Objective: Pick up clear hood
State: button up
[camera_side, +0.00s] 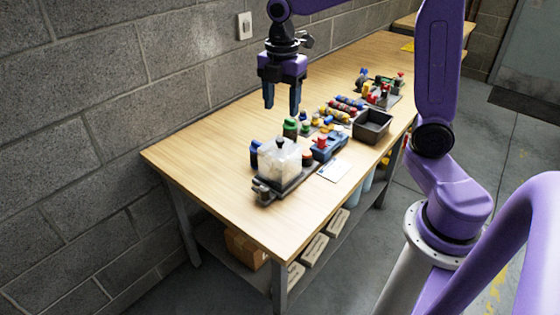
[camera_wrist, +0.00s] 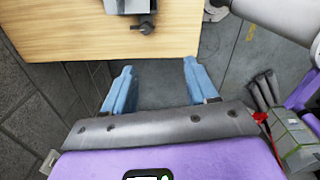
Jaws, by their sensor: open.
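The clear hood (camera_side: 279,160) is a see-through box with a dark knob on top. It stands upright on a dark base (camera_side: 268,191) near the front end of the wooden table in the side view. In the wrist view, a pale block (camera_wrist: 127,5) at the top edge is cut off, and I cannot tell whether it is the hood. My gripper (camera_side: 282,108) hangs fingers down above the table, higher than the hood and behind it in the side view. Its two blue fingers, also in the wrist view (camera_wrist: 157,95), are apart with nothing between them.
Close behind the hood are a green bottle (camera_side: 290,127), a blue bottle (camera_side: 255,152) and a blue device with a red top (camera_side: 325,146). A dark bin (camera_side: 372,126) and a white card (camera_side: 334,170) lie to the right. The table's (camera_side: 190,150) left side is clear.

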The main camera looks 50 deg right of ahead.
jog(key=w+d+n, duration=0.3)
jog(key=w+d, duration=0.4)
jog(key=d, duration=0.1)
send_over(280, 139)
jog(key=f, duration=1.2)
jog(key=shift+s, duration=0.2)
jog(key=shift+w+f, duration=0.15)
jog(key=shift+f, duration=2.3)
grip_shut()
